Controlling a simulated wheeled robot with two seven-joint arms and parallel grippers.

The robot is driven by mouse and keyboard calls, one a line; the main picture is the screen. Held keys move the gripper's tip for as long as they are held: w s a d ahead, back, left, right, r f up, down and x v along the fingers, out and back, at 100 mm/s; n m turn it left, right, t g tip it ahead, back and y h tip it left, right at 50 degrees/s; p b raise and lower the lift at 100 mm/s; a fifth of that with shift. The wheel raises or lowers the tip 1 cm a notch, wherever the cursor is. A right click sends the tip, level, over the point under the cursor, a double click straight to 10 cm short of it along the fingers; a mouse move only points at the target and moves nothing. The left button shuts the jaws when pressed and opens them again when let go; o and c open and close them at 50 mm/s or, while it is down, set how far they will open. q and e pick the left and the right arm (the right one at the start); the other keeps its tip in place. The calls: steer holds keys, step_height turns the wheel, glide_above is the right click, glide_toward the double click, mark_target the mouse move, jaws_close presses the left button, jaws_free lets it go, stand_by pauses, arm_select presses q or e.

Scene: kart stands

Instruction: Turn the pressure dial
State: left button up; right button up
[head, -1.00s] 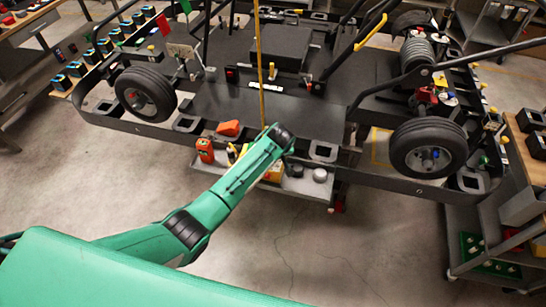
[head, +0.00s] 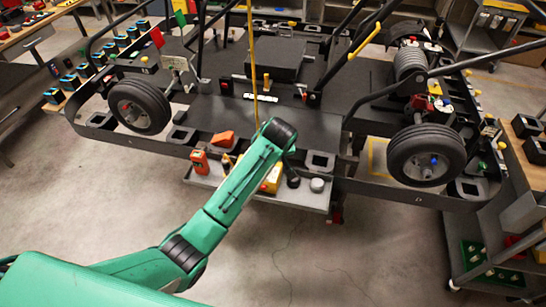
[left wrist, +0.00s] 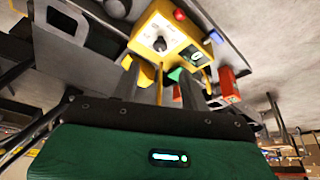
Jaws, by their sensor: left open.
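A yellow box (left wrist: 178,40) in the left wrist view carries a white plate with a black round dial (left wrist: 160,44). A red button (left wrist: 180,14) and a small dark display with a green mark (left wrist: 196,56) are on the same box. In the head view, my left arm covers much of the yellow box (head: 273,178) and the dial is hidden. My right gripper is out of view.
The box stands on a grey tray (head: 312,200) below the front edge of the black kart (head: 215,110). An orange device (head: 200,162) stands to the left and a round grey piece (head: 317,185) to the right. The floor in front is clear.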

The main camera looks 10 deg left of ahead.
arm_select(q)
steer(key=b+v, duration=0.1)
steer(key=v, duration=0.3)
steer(key=shift+s+r, duration=0.1)
steer(key=shift+r, duration=0.25)
steer(key=shift+f, duration=0.1)
